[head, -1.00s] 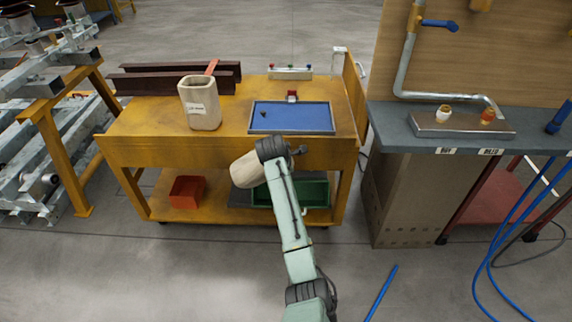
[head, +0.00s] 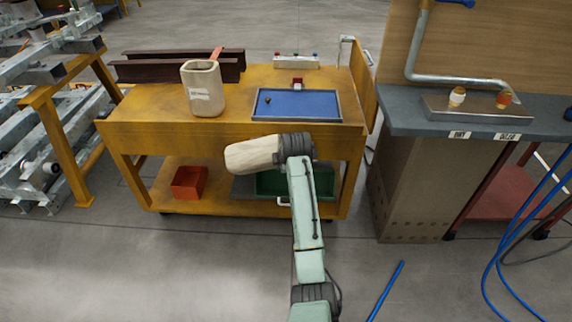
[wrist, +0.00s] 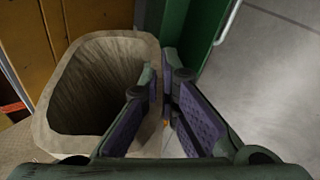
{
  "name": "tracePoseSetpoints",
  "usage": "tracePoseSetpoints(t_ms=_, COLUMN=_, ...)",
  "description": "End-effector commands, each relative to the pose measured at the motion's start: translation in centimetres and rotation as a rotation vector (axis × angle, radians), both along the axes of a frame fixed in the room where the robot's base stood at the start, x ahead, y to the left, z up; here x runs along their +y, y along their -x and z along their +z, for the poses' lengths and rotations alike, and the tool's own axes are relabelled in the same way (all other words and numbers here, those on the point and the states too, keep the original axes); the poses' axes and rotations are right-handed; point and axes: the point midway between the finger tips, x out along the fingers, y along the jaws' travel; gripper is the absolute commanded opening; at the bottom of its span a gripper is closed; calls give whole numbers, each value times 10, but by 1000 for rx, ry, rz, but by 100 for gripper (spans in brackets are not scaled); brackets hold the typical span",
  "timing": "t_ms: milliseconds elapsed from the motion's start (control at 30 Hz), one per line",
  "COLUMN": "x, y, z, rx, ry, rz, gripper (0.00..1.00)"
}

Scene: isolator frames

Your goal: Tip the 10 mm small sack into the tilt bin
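A cream sack (head: 252,154) lies nearly level in front of the trolley, reaching left from my gripper (head: 285,146). In the wrist view its open mouth (wrist: 150,50) faces the camera, with a dark inside. My gripper (wrist: 163,95) has one finger inside the mouth and one outside, closed on the rim. A second cream sack (head: 203,92) stands upright on the trolley top; its label is too small to read. A green bin (head: 322,184) sits on the lower shelf, partly hidden by my arm. I cannot tell whether it is the tilt bin.
The yellow trolley (head: 150,138) also carries a blue tray (head: 300,104), dark beams (head: 150,72) and, below, a red bin (head: 188,182). A grey bench (head: 400,118) stands right, a metal rack (head: 40,140) left. A blue rod (head: 385,290) lies on the floor.

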Motion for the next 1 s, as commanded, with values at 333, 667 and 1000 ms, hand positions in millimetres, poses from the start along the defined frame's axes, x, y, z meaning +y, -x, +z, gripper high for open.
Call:
tracePoseSetpoints(t_ms=333, x=6, y=0, z=-18, rx=-1, ry=-117, rz=-1, gripper=0)
tracePoseSetpoints(t_ms=667, x=2, y=0, z=-29, rx=-1, ry=-243, rz=-2, gripper=0)
tracePoseSetpoints(t_ms=1000, x=-6, y=0, z=-40, rx=0, ry=-380, rz=-3, gripper=0)
